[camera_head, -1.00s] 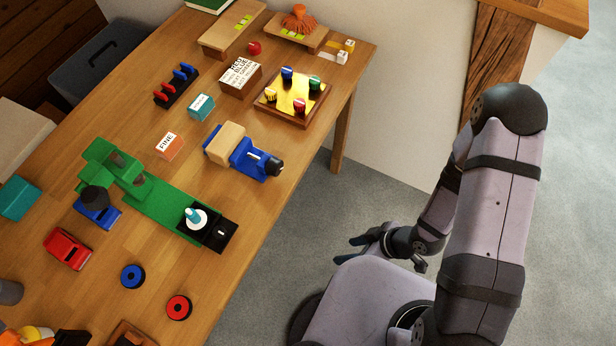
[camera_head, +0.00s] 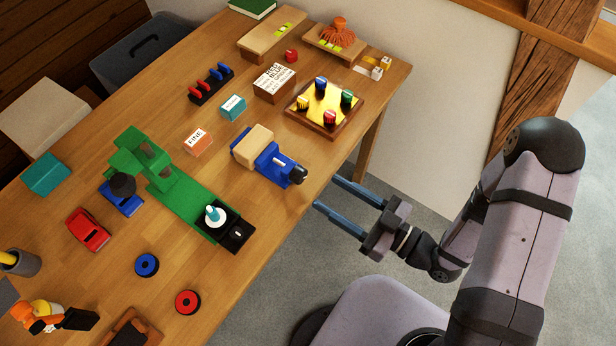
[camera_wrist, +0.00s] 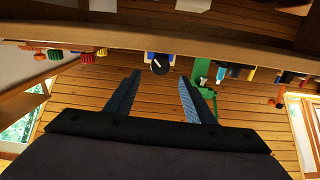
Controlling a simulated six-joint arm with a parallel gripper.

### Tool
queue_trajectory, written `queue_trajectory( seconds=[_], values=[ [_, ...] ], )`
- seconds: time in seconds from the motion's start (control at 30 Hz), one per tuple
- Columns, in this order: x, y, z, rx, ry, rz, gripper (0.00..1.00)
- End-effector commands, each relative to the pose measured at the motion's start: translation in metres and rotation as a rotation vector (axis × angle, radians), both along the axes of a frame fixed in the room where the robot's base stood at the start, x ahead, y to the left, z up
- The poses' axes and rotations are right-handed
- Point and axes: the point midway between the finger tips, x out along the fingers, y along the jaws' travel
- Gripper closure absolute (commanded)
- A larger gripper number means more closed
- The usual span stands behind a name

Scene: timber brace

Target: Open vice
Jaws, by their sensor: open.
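The small blue vice (camera_head: 272,161) stands near the table's right edge. A pale wooden block (camera_head: 252,144) sits at its far-left end, and a black round knob (camera_head: 298,174) faces the table edge. My gripper (camera_head: 326,193) is off the table edge, a short way right of the knob. Its two blue fingers are spread, empty and pointing towards the table. In the wrist view the knob (camera_wrist: 160,65) shows beyond and between the open fingers (camera_wrist: 159,80), apart from them. Whether the wooden block is clamped cannot be told.
A green machine (camera_head: 175,190) with a black end lies left of the vice. A board with coloured pegs (camera_head: 325,106) stands behind it, and a FINE block (camera_head: 198,141) to its left. The table's right edge lies between gripper and vice.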

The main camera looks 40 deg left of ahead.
Motion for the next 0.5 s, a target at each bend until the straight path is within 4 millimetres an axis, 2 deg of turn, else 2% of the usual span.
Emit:
queue_trajectory(
  seconds=[0.27,0.5],
  values=[
    [-0.001,0.015,0.0,-0.001,0.002,0.005,0.51],
    [-0.002,0.04,0.0,-0.002,0.002,0.007,0.51]
  ],
)
